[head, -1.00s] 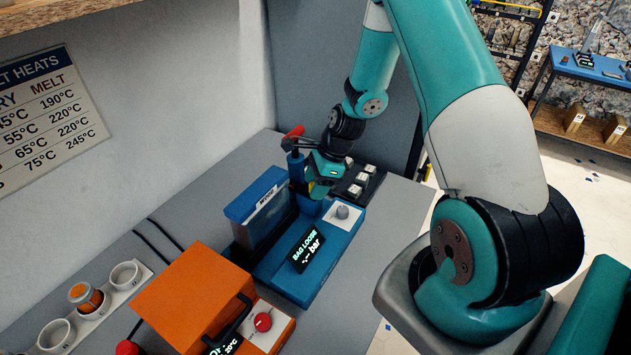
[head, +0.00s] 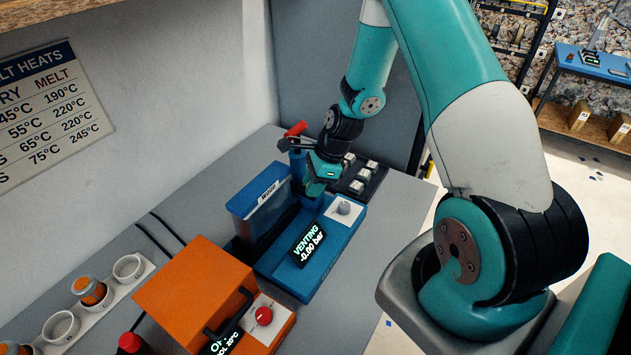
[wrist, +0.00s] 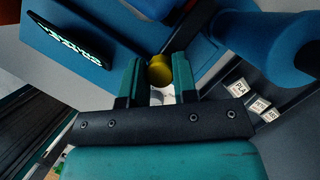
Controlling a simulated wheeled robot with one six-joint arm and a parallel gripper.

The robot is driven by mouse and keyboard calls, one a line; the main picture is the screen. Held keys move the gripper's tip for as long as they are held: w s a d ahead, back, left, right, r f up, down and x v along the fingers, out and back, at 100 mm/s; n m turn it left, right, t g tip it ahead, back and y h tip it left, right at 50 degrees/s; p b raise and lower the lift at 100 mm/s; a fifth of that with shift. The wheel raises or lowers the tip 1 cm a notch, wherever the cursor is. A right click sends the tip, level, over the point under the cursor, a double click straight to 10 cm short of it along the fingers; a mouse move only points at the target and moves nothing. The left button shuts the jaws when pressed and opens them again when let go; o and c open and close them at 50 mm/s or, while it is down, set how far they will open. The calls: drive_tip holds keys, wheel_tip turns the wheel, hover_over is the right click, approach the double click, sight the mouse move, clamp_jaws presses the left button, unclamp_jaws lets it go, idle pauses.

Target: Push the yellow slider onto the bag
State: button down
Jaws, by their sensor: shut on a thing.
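The yellow slider (wrist: 159,71) is a short rounded piece between my fingertips in the wrist view. My gripper (wrist: 157,80) is shut on it, with the fingers along its two sides. In the head view my gripper (head: 314,187) points down beside the blue machine (head: 318,258), and the slider is hidden there. The machine's display (head: 308,244) reads "VENTING -0.00 bar". A small whitish patch shows between the fingers in the wrist view, but I cannot tell whether it is the bag.
A blue pump post with a red handle (head: 296,129) stands close to my gripper. A blue labelled box (head: 258,190) is left of it. An orange box (head: 195,285) is in front. The right bench edge is clear.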

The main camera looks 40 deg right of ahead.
drive_tip(key=c, duration=0.9)
unclamp_jaws()
drive_tip(key=shift+s+a, duration=0.1)
drive_tip(key=shift+a, duration=0.2)
drive_tip(key=shift+d, duration=0.1)
drive_tip(key=shift+d+r, duration=0.25)
drive_tip(key=shift+r, duration=0.25)
drive_tip(key=b+v, duration=0.2)
drive_tip(key=v, duration=1.4)
drive_tip(key=shift+r, duration=0.2)
